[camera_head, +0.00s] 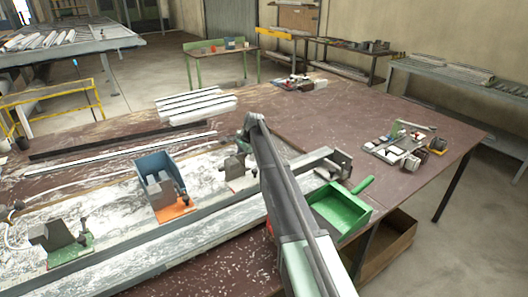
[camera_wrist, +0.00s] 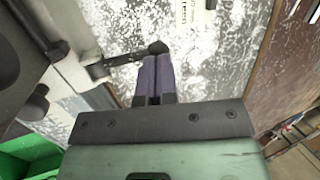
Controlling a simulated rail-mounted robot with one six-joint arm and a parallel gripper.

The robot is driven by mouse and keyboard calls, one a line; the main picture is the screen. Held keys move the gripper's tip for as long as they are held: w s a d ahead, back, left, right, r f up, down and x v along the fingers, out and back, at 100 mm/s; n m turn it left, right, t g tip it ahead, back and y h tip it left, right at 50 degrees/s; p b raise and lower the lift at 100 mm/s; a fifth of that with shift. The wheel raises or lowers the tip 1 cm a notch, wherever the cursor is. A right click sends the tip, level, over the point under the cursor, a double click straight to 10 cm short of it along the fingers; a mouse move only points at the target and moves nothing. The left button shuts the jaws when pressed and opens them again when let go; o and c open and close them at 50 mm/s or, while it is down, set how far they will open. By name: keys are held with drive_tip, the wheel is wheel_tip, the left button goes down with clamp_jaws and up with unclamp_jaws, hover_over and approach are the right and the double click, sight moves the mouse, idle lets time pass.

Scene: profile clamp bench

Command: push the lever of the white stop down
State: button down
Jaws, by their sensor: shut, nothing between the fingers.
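The white stop shows in the head view as a dark grey block (camera_head: 236,166) on a pale base, near the middle of the bench. In the head view my arm partly hides the gripper above the stop.
A stop on an orange base (camera_head: 178,211) by a blue bin (camera_head: 153,165) and one on a green base (camera_head: 85,247) stand to the left. A green tray (camera_head: 340,209) is at the right. White profiles (camera_head: 195,105) lie behind. A long rail (camera_head: 150,258) runs in front.

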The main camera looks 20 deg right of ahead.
drive_tip(key=shift+w+a+f+b, duration=0.35)
drive_tip(key=shift+a+f+b, duration=0.05)
drive_tip(key=shift+f, duration=0.15)
drive_tip(key=shift+r, duration=0.1)
idle(0.4)
wheel_tip(320, 180, up, 14)
drive_tip(key=d+p, duration=0.2)
drive_tip(key=p, duration=1.2)
drive_tip(key=shift+s+d, duration=0.3)
drive_tip(key=shift+s, duration=0.15)
drive_tip(key=shift+f, duration=0.2)
